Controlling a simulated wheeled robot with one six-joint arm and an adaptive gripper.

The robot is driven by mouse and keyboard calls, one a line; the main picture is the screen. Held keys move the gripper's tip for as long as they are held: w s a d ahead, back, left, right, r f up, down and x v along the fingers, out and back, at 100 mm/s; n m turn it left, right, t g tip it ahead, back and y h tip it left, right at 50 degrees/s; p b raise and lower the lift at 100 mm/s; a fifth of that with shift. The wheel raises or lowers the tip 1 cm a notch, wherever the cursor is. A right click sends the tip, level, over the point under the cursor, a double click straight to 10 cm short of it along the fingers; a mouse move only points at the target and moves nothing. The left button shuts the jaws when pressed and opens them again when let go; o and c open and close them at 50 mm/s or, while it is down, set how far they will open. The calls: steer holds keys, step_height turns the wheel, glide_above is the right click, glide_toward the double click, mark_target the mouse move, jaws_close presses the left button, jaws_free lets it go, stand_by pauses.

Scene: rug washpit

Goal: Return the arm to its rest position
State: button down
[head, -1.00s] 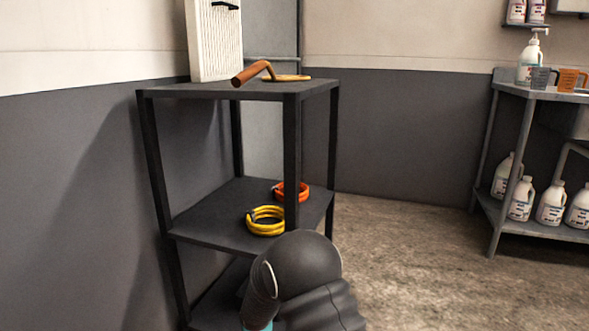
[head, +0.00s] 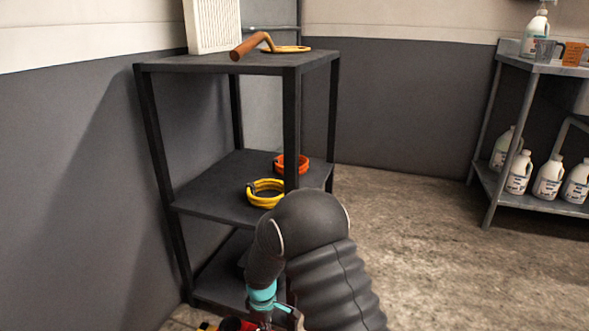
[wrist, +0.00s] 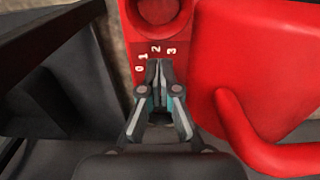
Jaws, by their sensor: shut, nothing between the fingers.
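My gripper (wrist: 158,75) points down in the wrist view, its fingers together with nothing between them. Just past the fingertips is a red panel (wrist: 150,55) marked 0, 1, 2, 3 with a round red part above the numbers. I cannot tell whether the fingertips touch it. In the head view my dark, sleeved arm reaches down at the bottom centre, in front of the shelf unit (head: 225,213). The gripper itself is not clear there.
A large red body with a curved handle (wrist: 245,135) is close on the gripper's right; dark shelf framing (wrist: 45,60) is on its left. Yellow (head: 265,193) and orange coils (head: 291,164) lie on the middle shelf. Open floor (head: 430,230) lies right, before a bench with white jugs (head: 549,178).

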step_height(320, 180, up, 2)
steer(key=shift+r+p, duration=0.2)
steer(key=shift+p, duration=0.3)
steer(key=s+m, duration=0.1)
steer(key=s+d+m+g, duration=0.1)
steer(key=s, duration=0.1)
steer(key=s+d+m, duration=0.1)
steer(key=s, duration=0.1)
steer(key=shift+d+g+h, duration=0.25)
steer(key=shift+g+h, duration=0.05)
steer(key=shift+h, duration=0.1)
steer(key=s+d+r+m+t+p, duration=0.2)
steer(key=s+d+r, duration=0.4)
steer(key=r, duration=0.8)
steer(key=s+d+r+m+t+p, duration=0.2)
steer(key=s+d+r+m, duration=0.3)
steer(key=r, duration=0.9)
steer(key=s+d+r+m+t+p, duration=0.3)
steer(key=s+d+r, duration=0.6)
steer(key=r, duration=0.5)
steer(key=shift+s+d+m+y, duration=0.25)
steer(key=shift+d+m+y, duration=0.15)
steer(key=shift+d+m, duration=0.35)
